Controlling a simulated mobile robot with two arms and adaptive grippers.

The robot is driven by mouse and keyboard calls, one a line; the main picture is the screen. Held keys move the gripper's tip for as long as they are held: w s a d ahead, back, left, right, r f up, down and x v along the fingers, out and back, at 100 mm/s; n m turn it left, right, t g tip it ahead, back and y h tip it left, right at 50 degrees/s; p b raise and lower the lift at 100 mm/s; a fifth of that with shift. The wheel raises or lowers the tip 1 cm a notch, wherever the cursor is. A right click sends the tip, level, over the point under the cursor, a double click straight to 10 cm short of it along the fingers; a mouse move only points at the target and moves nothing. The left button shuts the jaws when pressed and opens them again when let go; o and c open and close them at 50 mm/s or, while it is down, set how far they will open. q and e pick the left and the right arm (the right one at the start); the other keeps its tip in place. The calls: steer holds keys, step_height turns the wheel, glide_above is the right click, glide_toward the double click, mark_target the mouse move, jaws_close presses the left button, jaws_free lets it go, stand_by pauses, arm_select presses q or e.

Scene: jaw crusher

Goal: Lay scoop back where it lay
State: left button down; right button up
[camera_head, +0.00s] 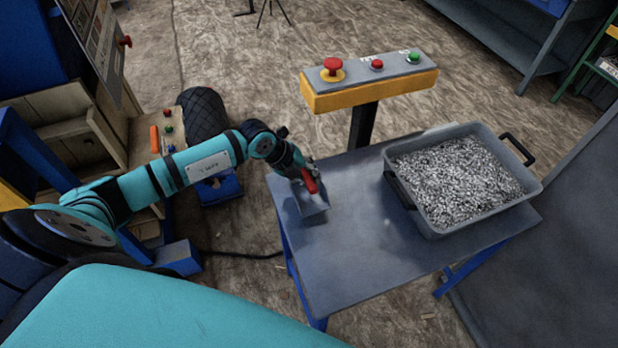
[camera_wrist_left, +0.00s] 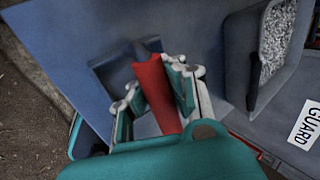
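The scoop has a red handle and a grey metal pan (camera_head: 314,204). It is at the left part of the grey table (camera_head: 350,262), and I cannot tell whether the pan touches the top. My left gripper (camera_head: 307,180) is at the red handle. In the left wrist view the handle (camera_wrist_left: 157,92) lies between the two fingers, which appear closed on it, and the pan (camera_wrist_left: 108,72) shows beyond them. The handle's lower end is hidden by the gripper. My right gripper is in neither view.
A grey tray (camera_head: 432,232) of crushed stone with black handles stands on the table's right. A yellow-grey button box (camera_head: 370,88) on a post stands behind the table. The tabletop between scoop and tray is clear.

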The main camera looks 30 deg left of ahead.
arm_select(q)
step_height(320, 180, down, 2)
steer(key=shift+f, duration=0.2)
steer(key=c, duration=1.4)
jaws_free()
steer(key=shift+f, duration=0.1)
steer(key=shift+c, duration=0.2)
steer(key=shift+r, duration=0.2)
steer(key=b+v, duration=0.1)
steer(key=v, duration=1.1)
